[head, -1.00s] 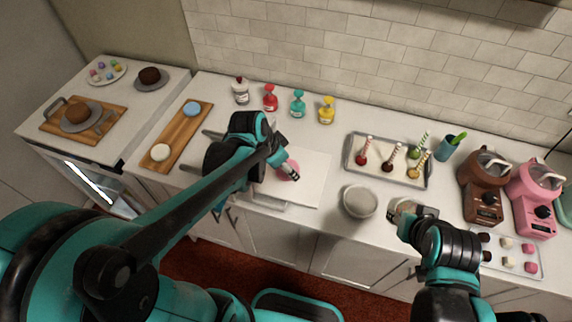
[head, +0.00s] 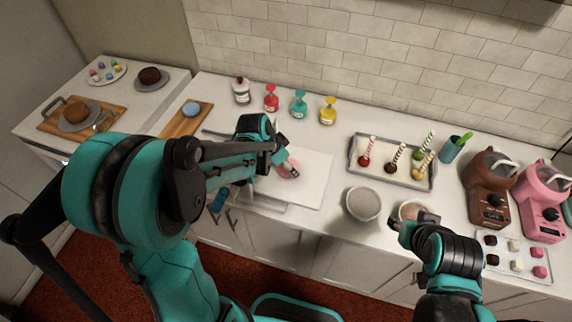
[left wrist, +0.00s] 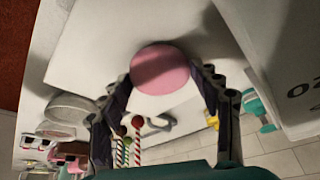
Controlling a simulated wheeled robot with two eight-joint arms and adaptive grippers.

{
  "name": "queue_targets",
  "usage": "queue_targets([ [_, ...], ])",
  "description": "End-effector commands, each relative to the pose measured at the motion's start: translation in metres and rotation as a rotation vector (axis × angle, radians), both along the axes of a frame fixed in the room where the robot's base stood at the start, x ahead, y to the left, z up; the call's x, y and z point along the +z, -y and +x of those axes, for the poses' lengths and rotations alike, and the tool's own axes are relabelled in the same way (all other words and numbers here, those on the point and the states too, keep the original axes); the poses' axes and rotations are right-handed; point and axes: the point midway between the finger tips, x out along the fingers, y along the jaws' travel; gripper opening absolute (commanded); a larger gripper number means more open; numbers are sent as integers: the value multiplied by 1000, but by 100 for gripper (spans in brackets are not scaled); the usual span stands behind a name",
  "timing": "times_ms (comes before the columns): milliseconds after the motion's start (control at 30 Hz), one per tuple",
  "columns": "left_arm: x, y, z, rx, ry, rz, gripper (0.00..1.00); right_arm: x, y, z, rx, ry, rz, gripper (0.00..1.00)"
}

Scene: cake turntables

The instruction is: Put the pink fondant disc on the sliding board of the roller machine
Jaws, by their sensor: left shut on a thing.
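The pink fondant disc (head: 291,169) is over the white sliding board (head: 312,186) of the roller machine. I cannot tell whether it touches the board. My left gripper (head: 285,167) is shut on the disc. In the left wrist view the disc (left wrist: 160,70) sits between the two fingertips, with white board surface beyond it. My left arm hides most of the roller machine in the head view. My right gripper (head: 402,225) is at the near side of a small bowl (head: 416,211), and its fingers are too unclear to read.
A round grey-rimmed bowl (head: 363,204) stands right of the board. Behind are several colour bottles (head: 299,104) and a tray of cake pops (head: 397,180). A wooden board with a blue disc (head: 192,109) lies left. Brown (head: 488,190) and pink machines (head: 541,205) stand right.

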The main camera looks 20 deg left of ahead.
Motion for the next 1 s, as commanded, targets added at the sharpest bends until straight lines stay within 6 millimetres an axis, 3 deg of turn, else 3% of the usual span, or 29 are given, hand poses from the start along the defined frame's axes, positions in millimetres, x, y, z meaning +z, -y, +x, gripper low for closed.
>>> queue_targets([
  [100, -5, 0, 0, 0, 0, 0, 30, -5, 0, 0, 0, 0, 0, 40],
  [133, -4, 0, 0, 0, 0, 0, 71, -4, 0, 0, 0, 0, 0, 40],
  [200, -3, 0, 0, 0, 0, 0, 84, -3, 0, 0, 0, 0, 0, 40],
  [500, -2, 0, 0, 0, 0, 0, 84, -2, 0, 0, 0, 0, 0, 40],
  [633, 7, -1, -2, 1, 0, 0, 84, 4, 0, 0, 0, 0, 0, 40],
  [1000, 81, -19, -27, 2, 1, 0, 84, 27, 0, 0, 0, 0, 0, 40],
])
